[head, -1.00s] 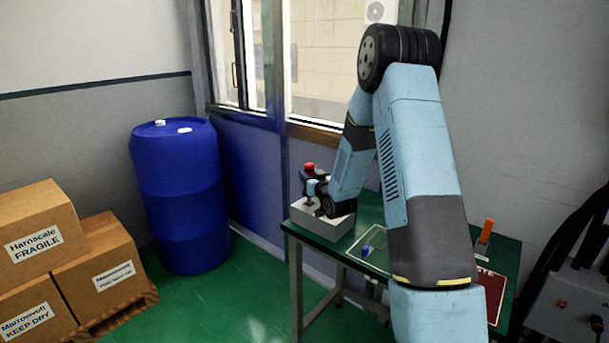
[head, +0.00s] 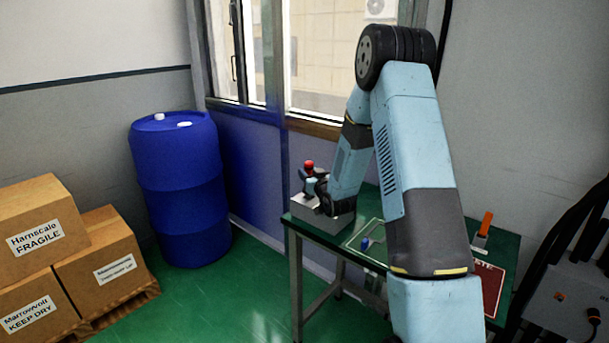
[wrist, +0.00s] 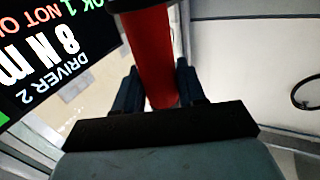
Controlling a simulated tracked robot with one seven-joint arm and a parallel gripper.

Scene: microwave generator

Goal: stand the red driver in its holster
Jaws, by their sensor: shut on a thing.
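In the head view my gripper (head: 314,187) is at the far left of the green table, shut on the driver, whose red top (head: 309,164) shows above the fingers. The gripper is over or beside a pale grey box (head: 335,224). I cannot tell whether the driver's lower end touches the box. I cannot make out the holster for certain.
A display reading "DRIVER 2" (wrist: 48,60) is close by in the wrist view. A small blue object (head: 365,243), an orange-handled item (head: 486,222) and a red panel (head: 488,285) are on the green table (head: 300,232). A window and wall stand behind; a blue drum (head: 180,190) is left.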

